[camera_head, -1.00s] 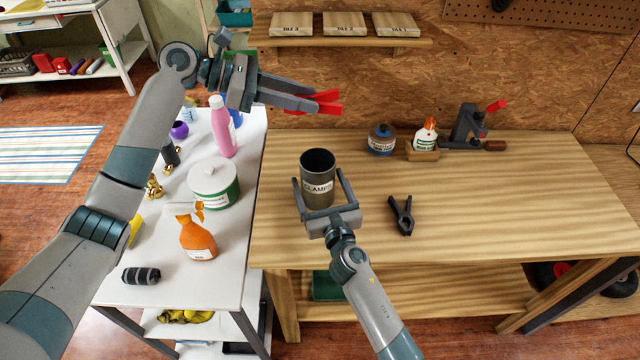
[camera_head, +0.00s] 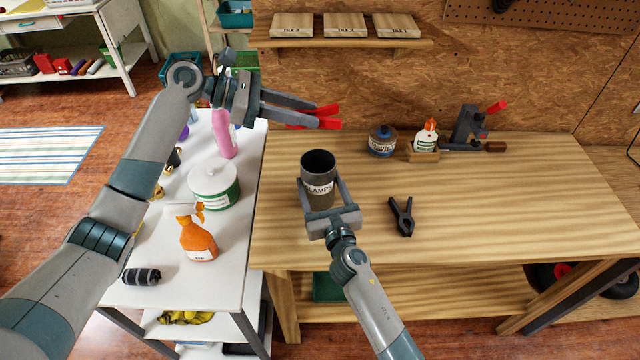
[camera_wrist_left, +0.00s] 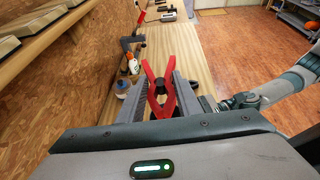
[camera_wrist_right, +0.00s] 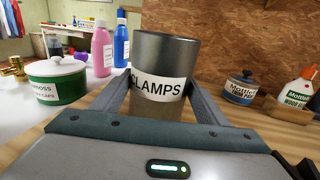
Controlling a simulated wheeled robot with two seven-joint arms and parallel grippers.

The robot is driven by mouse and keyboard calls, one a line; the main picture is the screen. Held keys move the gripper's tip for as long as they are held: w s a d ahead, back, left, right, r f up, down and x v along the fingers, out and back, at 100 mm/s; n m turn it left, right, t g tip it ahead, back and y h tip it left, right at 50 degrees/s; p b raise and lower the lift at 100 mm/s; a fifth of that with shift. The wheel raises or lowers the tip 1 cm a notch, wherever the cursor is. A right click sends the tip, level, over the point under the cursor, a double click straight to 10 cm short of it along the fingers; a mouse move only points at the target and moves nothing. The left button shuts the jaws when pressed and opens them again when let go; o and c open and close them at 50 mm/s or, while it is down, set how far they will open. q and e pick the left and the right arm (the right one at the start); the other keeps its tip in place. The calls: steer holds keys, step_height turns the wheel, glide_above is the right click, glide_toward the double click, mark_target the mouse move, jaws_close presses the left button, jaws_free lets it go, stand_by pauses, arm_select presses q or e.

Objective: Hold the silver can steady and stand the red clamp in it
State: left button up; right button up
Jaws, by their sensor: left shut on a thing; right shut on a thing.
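The silver can (camera_head: 318,167), dark grey with a "CLAMPS" label, stands upright on the wooden bench. My right gripper (camera_head: 324,196) is shut around it from the front, and the right wrist view shows the can (camera_wrist_right: 163,60) between both fingers. My left gripper (camera_head: 300,108) is shut on the red clamp (camera_head: 326,117) and holds it above and behind the can, near the back wall. In the left wrist view the red clamp (camera_wrist_left: 158,85) sits between the fingers with its red ends pointing away. The can's inside looks empty, though its bottom is hidden.
A black clamp (camera_head: 402,216) lies on the bench right of the can. A blue-grey jar (camera_head: 382,141), a glue bottle (camera_head: 425,137) and a bench vise (camera_head: 468,128) stand at the back. A shelf (camera_head: 340,43) hangs above. The white table (camera_head: 160,290) at left holds bottles and a pot.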

arm_select(q)
step_height(320, 180, down, 10)
steer(key=shift+r, duration=0.25)
stand_by(1.1)
steer(key=o, duration=1.2)
steer(key=shift+o, duration=0.2)
steer(key=v, duration=1.2)
